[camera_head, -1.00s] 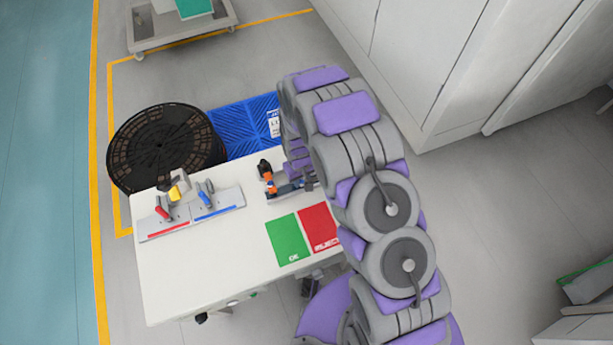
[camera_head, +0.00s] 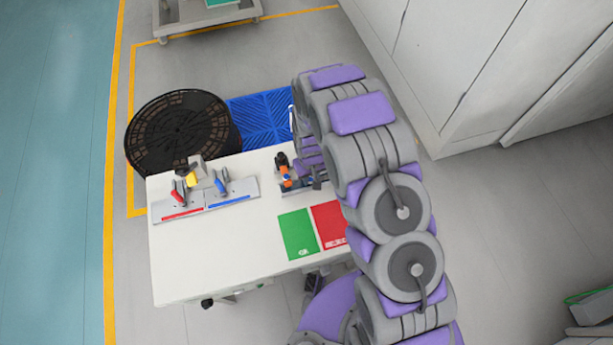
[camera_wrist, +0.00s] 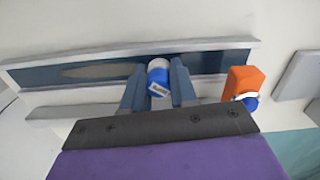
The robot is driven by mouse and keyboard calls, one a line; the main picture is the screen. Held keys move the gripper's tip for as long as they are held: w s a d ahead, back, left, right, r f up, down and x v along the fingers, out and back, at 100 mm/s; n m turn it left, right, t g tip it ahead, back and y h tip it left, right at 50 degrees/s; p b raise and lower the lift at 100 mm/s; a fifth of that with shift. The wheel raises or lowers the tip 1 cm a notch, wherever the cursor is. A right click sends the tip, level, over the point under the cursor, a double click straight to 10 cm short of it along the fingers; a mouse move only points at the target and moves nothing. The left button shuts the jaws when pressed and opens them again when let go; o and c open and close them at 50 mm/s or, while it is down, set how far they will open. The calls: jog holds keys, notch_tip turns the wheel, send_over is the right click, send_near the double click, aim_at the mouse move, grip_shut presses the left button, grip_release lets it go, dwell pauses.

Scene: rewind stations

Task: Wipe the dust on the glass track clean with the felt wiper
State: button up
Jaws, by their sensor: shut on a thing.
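The glass track is a long dark blue strip in a pale frame, crossing the upper part of the wrist view (camera_wrist: 215,63). A brownish dust patch (camera_wrist: 98,72) lies along its left half. My gripper (camera_wrist: 158,72) is shut on the felt wiper (camera_wrist: 158,76), a small blue and white cylinder with a printed label, between the two grey fingers. The wiper is at the track, right of the dust; whether its underside touches the glass is hidden. In the head view my gripper (camera_head: 317,182) is at the track, mostly covered by my arm.
An orange block (camera_wrist: 240,82) with a blue part stands right of the gripper. The white table (camera_head: 215,260) also bears red and blue handled tools (camera_head: 178,193), a green card (camera_head: 298,234) and a red card (camera_head: 329,222). A black reel (camera_head: 180,135) stands behind; the table's front left is clear.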

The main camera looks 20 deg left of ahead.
aim_at(328, 176)
jog(key=shift+w+d, duration=0.55)
jog(key=shift+d, duration=0.35)
jog(key=shift+w+d, duration=0.55)
jog(key=shift+d, duration=0.35)
jog(key=shift+w+d, duration=0.55)
jog(key=shift+d, duration=0.35)
jog(key=shift+w+d, duration=0.75)
jog(key=shift+d, duration=0.45)
jog(key=shift+w+d, duration=0.75)
jog(key=shift+d, duration=0.45)
jog(key=shift+w+d, duration=0.75)
jog(key=shift+d, duration=0.45)
